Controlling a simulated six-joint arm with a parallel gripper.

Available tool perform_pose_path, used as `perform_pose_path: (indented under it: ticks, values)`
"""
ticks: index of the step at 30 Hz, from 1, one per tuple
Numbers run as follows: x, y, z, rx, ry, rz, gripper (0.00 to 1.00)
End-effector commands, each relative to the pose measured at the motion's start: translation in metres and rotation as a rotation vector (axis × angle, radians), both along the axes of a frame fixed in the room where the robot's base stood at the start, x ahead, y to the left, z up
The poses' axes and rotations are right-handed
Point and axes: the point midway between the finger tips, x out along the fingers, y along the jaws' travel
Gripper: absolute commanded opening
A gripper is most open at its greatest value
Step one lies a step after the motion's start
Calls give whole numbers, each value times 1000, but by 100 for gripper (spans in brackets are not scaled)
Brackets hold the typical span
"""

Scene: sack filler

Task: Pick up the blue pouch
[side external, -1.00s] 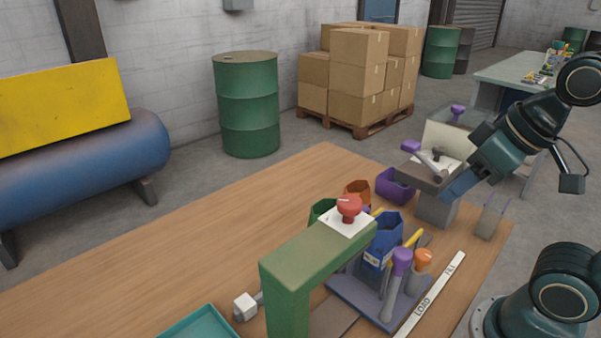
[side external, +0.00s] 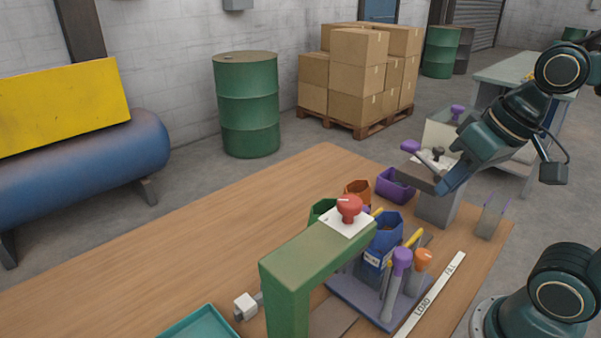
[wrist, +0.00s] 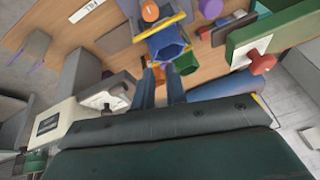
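The blue pouch (side external: 381,243) stands open-topped on the table among the other pouches in the side view, partly behind the green frame and the tools. It has a small white label. In the wrist view the blue pouch (wrist: 168,47) is ahead of the fingertips. My gripper (side external: 446,186) is to the right of and beyond the pouch in the side view, apart from it. In the wrist view my gripper (wrist: 161,72) shows two fingers with a gap between them and nothing held.
A green frame (side external: 285,270) with a red button (side external: 349,208) stands close in front of the pouch. Orange (side external: 358,189) and purple (side external: 391,189) pouches are behind.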

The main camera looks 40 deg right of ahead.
Motion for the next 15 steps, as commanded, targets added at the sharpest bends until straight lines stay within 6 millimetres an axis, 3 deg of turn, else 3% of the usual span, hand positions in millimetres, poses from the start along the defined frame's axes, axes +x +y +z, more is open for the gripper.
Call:
perform_pose_path:
  ticks: [15]
  values:
    - [35, -4, -5, 338, 266, -570, 14]
